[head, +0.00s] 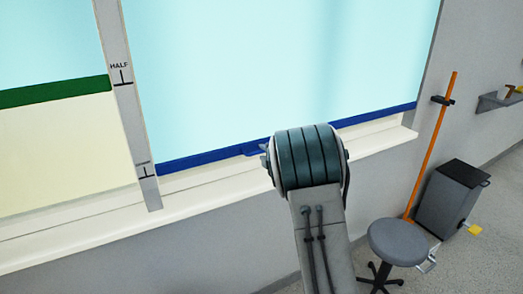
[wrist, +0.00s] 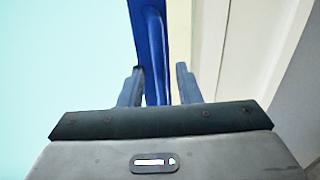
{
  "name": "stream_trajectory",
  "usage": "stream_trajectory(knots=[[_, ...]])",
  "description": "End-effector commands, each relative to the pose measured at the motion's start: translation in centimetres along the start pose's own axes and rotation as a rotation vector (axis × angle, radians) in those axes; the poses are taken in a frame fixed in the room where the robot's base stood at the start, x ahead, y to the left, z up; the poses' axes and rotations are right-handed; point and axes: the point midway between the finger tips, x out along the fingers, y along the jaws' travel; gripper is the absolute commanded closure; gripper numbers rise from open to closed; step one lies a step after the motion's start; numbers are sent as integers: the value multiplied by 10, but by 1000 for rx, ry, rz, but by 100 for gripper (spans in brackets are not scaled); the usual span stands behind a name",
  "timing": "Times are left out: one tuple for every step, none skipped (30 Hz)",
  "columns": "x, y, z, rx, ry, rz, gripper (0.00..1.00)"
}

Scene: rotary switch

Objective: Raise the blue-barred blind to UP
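The blue bar (head: 205,160) of the blind lies low, just above the white sill, with a pale blue area (head: 280,60) above it. A small blue tab (head: 256,150) shows on the bar beside my arm. In the wrist view the blue bar (wrist: 153,50) runs down between the two fingers of my gripper (wrist: 160,68). The fingers are apart, with a visible gap between the bar and the right finger. The left finger is close to the bar; I cannot tell whether it touches. In the head view my arm hides the fingers.
A grey scale strip (head: 125,110) with a HALF mark stands left of the blue-barred blind. A green-barred blind (head: 50,92) hangs higher beyond it. The sill (head: 90,225) juts out below. An orange pole (head: 432,140), stool (head: 397,240) and dark box (head: 452,197) are right.

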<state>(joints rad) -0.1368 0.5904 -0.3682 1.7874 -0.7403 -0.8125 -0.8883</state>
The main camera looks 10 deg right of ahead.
Motion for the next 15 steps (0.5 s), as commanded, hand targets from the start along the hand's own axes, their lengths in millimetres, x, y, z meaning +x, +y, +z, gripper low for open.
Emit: stream_trajectory(knots=[[7,0,0,0,0,-2,69],[10,1,0,0,0,-1,69],[13,0,0,0,0,-1,69],[15,0,0,0,0,-1,69],[17,0,0,0,0,-1,69],[19,0,0,0,0,0,69],[20,0,0,1,0,0,69],[21,0,0,1,0,0,69],[22,0,0,1,0,0,69],[23,0,0,1,0,0,69],[23,0,0,1,0,0,69],[23,0,0,1,0,0,69],[23,0,0,1,0,0,69],[23,0,0,1,0,0,69],[23,0,0,1,0,0,69]])
